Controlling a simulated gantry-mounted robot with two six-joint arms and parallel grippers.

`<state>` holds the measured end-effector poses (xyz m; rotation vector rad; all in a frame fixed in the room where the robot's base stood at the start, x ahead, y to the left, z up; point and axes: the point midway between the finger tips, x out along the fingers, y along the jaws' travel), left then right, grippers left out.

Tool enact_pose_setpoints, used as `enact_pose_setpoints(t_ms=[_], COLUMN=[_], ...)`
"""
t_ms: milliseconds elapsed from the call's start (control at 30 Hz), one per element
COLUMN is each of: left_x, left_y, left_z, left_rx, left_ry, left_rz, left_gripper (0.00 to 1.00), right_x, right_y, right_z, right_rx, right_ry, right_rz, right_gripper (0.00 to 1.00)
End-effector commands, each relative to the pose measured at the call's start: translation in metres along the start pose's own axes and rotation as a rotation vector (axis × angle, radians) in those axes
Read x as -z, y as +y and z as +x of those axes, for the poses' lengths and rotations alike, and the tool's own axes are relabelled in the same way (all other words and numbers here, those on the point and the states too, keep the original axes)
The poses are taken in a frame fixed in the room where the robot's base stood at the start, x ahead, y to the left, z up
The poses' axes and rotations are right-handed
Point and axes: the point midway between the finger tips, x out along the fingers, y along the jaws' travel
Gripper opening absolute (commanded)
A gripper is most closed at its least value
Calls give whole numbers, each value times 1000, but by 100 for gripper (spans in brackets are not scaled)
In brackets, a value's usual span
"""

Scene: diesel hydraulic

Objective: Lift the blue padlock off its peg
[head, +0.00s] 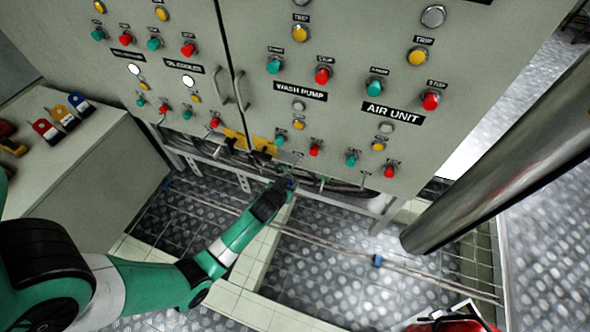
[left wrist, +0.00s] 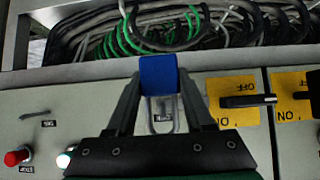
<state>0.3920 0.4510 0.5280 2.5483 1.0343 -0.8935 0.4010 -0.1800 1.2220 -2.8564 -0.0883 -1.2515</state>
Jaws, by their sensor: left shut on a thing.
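The blue padlock (left wrist: 158,74) is between the two fingers of my left gripper (left wrist: 157,82) in the left wrist view, and the fingers are shut on its body. Its grey shackle (left wrist: 163,115) extends toward the cabinet face, with a small label partly visible through it. I cannot tell whether the shackle is still around a peg. In the head view my left gripper (head: 283,186) is at the lower edge of the cabinet, below the wash pump section, and mostly hides the padlock. My right gripper is not in view.
The grey control cabinet (head: 345,100) carries buttons and lamps. Yellow plates with black switch handles (left wrist: 236,100) sit beside the padlock. Cables (left wrist: 150,30) run beyond the cabinet edge. A thick pipe (head: 500,160) stands at right. Several padlocks (head: 62,118) lie on the left bench.

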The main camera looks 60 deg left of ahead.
Motion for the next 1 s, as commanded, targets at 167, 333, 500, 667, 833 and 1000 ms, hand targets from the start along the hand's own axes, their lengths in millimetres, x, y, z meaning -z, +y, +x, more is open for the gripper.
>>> enact_pose_setpoints(t_ms=[167, 333, 500, 667, 833, 1000], left_x=[-4, -4, -4, -4, -6, -8], left_y=[0, 0, 0, 1, 0, 0], left_z=[-6, -6, -9, -24, -40, -55], left_rx=[-1, -1, -1, -2, -2, -1], left_ry=[1, 1, 1, 0, 0, 0], left_rz=[1, 1, 1, 1, 1, 2], left_gripper=[8, 8, 8, 8, 8, 8], right_x=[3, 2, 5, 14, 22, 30], right_y=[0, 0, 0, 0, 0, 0], right_z=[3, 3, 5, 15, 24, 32], right_rx=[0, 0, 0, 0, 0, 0], right_ry=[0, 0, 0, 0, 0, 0], right_rz=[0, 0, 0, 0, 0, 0], right_gripper=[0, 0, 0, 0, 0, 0])
